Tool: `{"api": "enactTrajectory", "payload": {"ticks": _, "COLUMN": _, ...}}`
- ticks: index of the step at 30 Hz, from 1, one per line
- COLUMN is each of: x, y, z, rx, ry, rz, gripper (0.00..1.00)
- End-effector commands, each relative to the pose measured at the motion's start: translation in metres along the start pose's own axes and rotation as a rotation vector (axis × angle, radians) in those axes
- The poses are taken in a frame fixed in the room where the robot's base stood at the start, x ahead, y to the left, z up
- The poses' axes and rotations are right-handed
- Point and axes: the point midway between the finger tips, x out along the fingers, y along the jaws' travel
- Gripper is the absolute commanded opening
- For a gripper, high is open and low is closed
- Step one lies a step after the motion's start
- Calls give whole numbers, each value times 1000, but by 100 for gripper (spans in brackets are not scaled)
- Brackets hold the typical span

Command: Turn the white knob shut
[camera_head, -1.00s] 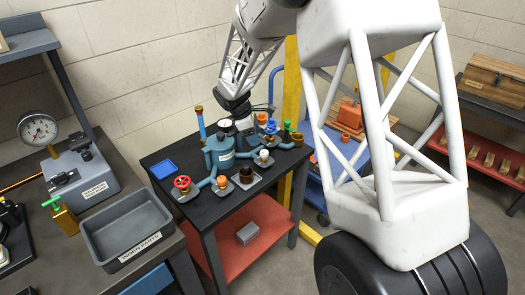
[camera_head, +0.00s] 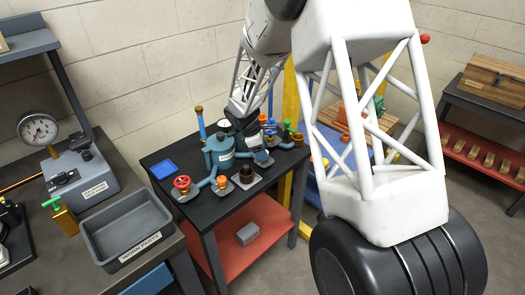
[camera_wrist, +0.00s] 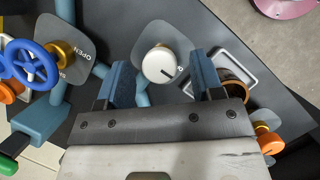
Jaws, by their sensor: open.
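The white knob (camera_wrist: 158,65) sits on a grey plate (camera_wrist: 178,36) in the wrist view, with a dark pointer line toward its lower right. A small letter marks the plate at the right, too small to read surely. My gripper (camera_wrist: 163,78) is open, with one blue finger to the left of the knob and one to the right. Both fingers seem apart from it; their height relative to it is unclear. In the head view my gripper (camera_head: 252,148) is over the table's valve cluster and hides the white knob.
Close by are a blue handwheel (camera_wrist: 30,64), a brown round fitting (camera_wrist: 236,92) next to the right finger, an orange knob (camera_wrist: 270,142) and a green handle (camera_wrist: 8,165). A blue tank (camera_head: 219,155) and a red handwheel (camera_head: 182,182) stand on the black table (camera_head: 165,205).

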Motion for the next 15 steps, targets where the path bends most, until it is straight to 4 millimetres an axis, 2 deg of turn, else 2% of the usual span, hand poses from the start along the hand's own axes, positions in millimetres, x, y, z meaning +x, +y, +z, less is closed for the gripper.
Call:
{"api": "enactTrajectory", "payload": {"ticks": 10, "x": 2, "y": 0, "z": 0, "rx": 0, "ry": 0, "rz": 1, "gripper": 61}}
{"api": "enactTrajectory", "payload": {"ticks": 15, "x": 2, "y": 0, "z": 0, "rx": 0, "ry": 0, "rz": 1, "gripper": 35}}
